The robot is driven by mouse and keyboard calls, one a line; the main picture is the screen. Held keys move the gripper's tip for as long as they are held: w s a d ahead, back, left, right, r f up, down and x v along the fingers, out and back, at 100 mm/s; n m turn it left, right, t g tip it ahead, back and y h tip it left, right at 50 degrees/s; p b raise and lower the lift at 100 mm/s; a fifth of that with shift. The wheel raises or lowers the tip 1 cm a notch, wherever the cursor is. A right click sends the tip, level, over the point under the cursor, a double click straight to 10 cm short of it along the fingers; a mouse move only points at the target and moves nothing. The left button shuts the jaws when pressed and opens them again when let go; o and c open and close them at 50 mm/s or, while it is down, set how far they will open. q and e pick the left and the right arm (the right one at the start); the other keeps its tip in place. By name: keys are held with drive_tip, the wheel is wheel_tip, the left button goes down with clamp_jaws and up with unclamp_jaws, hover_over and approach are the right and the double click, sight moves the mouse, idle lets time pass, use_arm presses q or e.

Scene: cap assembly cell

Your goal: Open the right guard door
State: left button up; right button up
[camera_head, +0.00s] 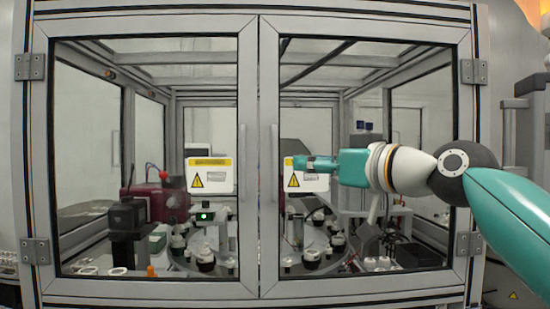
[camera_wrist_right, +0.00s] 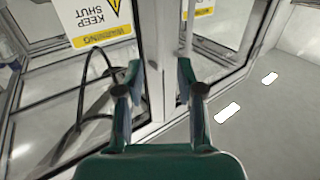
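The right guard door (camera_head: 269,230) is a grey-framed clear panel on the front of the cell, and it looks closed against the left door (camera_head: 247,230). Its slim upright handle (camera_head: 274,160) is on the stile near the middle seam. My right gripper (camera_head: 298,163) is in front of this door, just right of the handle, pointing left. In the right wrist view its two fingers (camera_wrist_right: 158,82) are apart, with the door-frame edges seen between and beyond them. Whether the handle is between them is unclear. My left gripper is out of view.
Yellow-and-white warning signs, one on the left door (camera_head: 208,175) and one on the right door (camera_head: 309,182), flank the seam. Hinges (camera_head: 473,71) are at the right door's outer edge. Behind the glass stands a round table with several small parts.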

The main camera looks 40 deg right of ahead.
sight(276, 161)
drive_tip(key=w+p, duration=0.1)
drive_tip(key=w, duration=0.2)
drive_tip(key=w+d+p, duration=0.1)
drive_tip(key=w, duration=0.3)
drive_tip(key=w+p, duration=0.1)
drive_tip(key=w, duration=0.3)
drive_tip(key=shift+w+d, duration=0.15)
drive_tip(key=shift+w, duration=0.1)
clamp_jaws()
